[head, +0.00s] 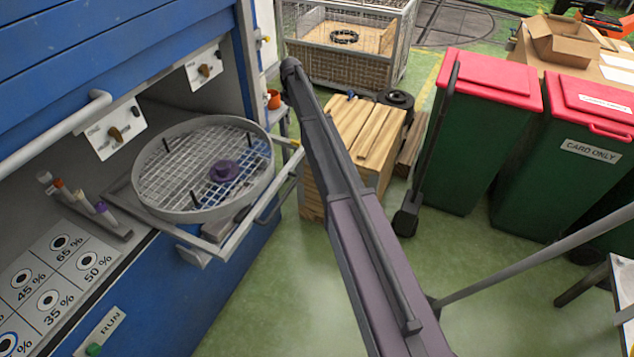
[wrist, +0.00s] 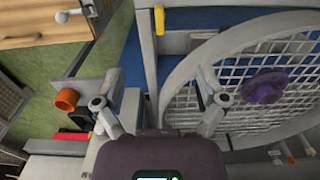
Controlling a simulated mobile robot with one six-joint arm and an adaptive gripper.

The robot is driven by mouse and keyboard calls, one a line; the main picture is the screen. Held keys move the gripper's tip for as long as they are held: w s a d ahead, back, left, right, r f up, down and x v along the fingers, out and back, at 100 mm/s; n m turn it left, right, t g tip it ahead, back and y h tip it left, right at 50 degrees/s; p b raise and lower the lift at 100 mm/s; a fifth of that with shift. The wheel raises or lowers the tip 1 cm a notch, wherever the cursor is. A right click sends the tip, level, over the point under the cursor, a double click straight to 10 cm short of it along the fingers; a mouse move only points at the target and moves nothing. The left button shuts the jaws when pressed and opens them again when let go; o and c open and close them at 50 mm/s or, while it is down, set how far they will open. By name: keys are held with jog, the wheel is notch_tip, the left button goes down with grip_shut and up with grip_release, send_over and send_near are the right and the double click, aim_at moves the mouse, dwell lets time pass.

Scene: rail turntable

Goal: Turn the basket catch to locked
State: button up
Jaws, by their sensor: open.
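The round wire-mesh basket (head: 140,165) sits on a pulled-out frame at the front of the blue cabinet, with a purple knob (head: 223,171) at its middle. The basket rim and purple knob (wrist: 264,87) also show at the right of the wrist view. A small yellow-tipped part (head: 296,143), which may be the catch, is at the frame's right corner; a yellow tab (wrist: 160,20) shows at the top of the wrist view. Its setting cannot be read. My gripper (wrist: 157,99) is open and empty, its fingers apart over the frame beside the basket. In the head view it cannot be made out.
Two dials (head: 115,134) (head: 205,70) sit on white plates in the cabinet. A rack of tubes (head: 92,210) stands left of the basket. An orange cup (head: 273,99) is behind it.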

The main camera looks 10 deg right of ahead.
jog(key=s+f+m+b, duration=0.2)
jog(key=s+m+b, duration=0.1)
jog(key=s, duration=1.3)
jog(key=s+d+f+m+b, duration=0.1)
jog(key=s+f+m+b, duration=0.1)
jog(key=s, duration=1.4)
jog(key=f+m, duration=0.1)
jog(key=m, duration=0.1)
jog(key=shift+d+m+b, duration=0.15)
jog(key=shift+m+b, duration=0.15)
jog(key=shift+b, duration=0.1)
jog(key=s+m, duration=0.2)
jog(key=s, duration=1)
jog(key=shift+m, duration=0.4)
jog(key=shift+d, duration=0.1)
jog(key=c, duration=0.5)
